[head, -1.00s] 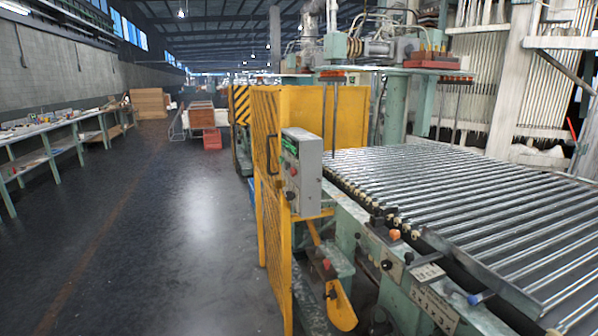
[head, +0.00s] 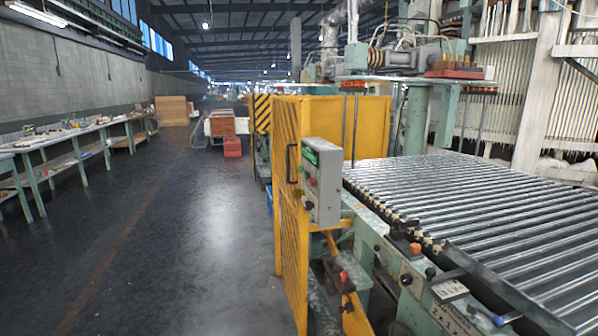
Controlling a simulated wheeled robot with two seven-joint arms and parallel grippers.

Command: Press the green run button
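A grey control box (head: 323,181) is mounted on the yellow guard beside the roller conveyor. Its face, turned to the left, has a green patch (head: 311,157) near the top, a red button (head: 313,182) below it and a dark knob (head: 309,205) near the bottom. I cannot tell whether the green patch is a button or a display. Neither of my grippers is in view.
The roller conveyor (head: 480,200) fills the right side. A long workbench (head: 75,133) runs along the left wall. The grey floor (head: 190,250) between is clear.

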